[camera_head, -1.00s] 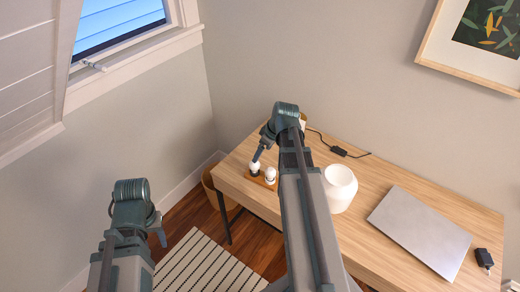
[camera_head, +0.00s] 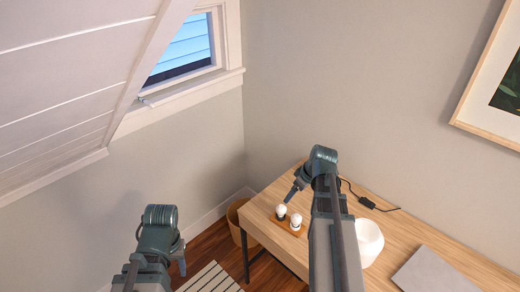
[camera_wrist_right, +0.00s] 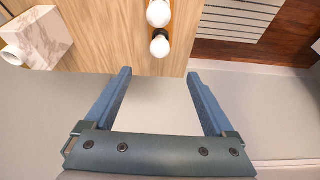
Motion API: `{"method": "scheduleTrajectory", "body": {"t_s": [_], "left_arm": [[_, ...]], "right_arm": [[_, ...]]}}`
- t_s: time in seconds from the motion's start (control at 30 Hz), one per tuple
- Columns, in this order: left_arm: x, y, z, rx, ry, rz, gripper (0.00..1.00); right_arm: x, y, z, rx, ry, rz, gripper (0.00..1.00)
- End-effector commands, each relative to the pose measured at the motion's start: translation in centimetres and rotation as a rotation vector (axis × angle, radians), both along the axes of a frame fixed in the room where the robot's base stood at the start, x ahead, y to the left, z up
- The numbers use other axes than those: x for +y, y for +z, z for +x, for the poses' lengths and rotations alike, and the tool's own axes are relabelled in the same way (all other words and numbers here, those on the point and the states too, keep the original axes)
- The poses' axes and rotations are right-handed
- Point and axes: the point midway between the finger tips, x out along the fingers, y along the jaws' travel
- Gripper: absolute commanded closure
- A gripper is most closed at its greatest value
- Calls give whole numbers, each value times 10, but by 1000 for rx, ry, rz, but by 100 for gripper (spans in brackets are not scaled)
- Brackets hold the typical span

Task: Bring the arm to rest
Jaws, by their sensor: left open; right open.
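My left gripper (camera_head: 161,250) is at the lower left of the head view, open and empty, over the floor and clear of the desk. My right arm reaches up over the desk, and its gripper (camera_head: 294,192) is seen from behind, partly hidden by the wrist. In the right wrist view the right gripper (camera_wrist_right: 158,75) has its two blue-grey fingers wide apart with nothing between them. Beyond its fingertips are two white bulbs (camera_wrist_right: 160,46) on a small wooden tray, which stands on the desk and shows in the head view (camera_head: 288,226) just below that gripper.
The wooden desk (camera_head: 418,236) holds a white vase (camera_head: 369,241) beside my right arm, a grey laptop (camera_head: 434,272) and a black adapter (camera_head: 366,202). A marble block (camera_wrist_right: 40,37) shows in the wrist view. A basket (camera_head: 237,218) stands left of the desk. The sloped ceiling (camera_head: 70,80) is upper left.

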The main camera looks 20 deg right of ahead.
Motion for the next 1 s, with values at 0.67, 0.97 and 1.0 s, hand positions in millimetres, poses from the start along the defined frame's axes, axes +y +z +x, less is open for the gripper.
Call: {"method": "scheduleTrajectory", "body": {"t_s": [0.67,0.97,1.0], "left_arm": [[0,0,0,0,0,0,50],[0,0,0,0,0,0,50],[0,0,0,0,0,0,50]], "right_arm": [[223,-13,-41,269,18,-67,11],[307,-13,-95,346,-23,-188,11],[313,-13,-100,349,-27,-199,11]]}}
